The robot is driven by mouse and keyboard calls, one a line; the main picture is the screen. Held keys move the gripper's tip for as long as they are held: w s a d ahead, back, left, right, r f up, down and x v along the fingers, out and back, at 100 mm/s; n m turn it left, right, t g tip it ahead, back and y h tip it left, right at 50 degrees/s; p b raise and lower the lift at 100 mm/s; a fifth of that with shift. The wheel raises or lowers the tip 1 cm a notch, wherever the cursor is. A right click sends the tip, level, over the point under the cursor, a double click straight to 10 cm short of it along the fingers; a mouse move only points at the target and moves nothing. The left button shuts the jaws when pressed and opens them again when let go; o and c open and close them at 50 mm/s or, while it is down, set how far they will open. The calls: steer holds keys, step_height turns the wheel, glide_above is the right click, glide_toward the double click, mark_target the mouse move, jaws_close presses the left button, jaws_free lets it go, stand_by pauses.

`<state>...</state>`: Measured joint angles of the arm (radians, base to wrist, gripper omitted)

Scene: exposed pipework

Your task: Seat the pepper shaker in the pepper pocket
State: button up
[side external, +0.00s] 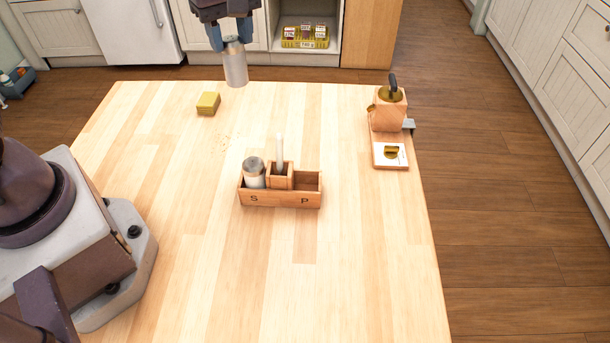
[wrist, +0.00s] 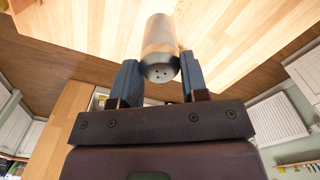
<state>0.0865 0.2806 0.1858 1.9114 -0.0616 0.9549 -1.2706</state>
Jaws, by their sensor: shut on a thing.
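My gripper (side external: 228,40) is shut on a metal-topped shaker (side external: 236,66), held upright above the far edge of the table in the side view. In the wrist view the shaker (wrist: 160,48) sits between the blue fingers, its holed cap towards the camera. A wooden caddy (side external: 280,198) stands mid-table, with an S at its left and a P at its right. Another shaker (side external: 255,172) stands in the S pocket. The pepper pocket (side external: 307,183) at the right, above the P, is empty. A pale upright stick (side external: 280,150) stands in the raised middle compartment.
A yellow sponge-like block (side external: 208,103) lies at the far left, with dark specks on the table nearer the caddy. A wooden grinder-like stand (side external: 388,115) is at the right edge. Table around the caddy is clear.

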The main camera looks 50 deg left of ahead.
steer(key=w+d, duration=0.1)
steer(key=d, duration=1.5)
glide_toward(281, 183)
steer(key=w+d+f, duration=0.1)
steer(key=w+f, duration=0.1)
steer(key=w, duration=0.2)
steer(key=shift+w+d+f, duration=0.1)
steer(key=shift+f, duration=0.95)
steer(key=shift+w+d+f, duration=0.1)
steer(key=shift+f, duration=0.9)
steer(key=shift+f, duration=0.2)
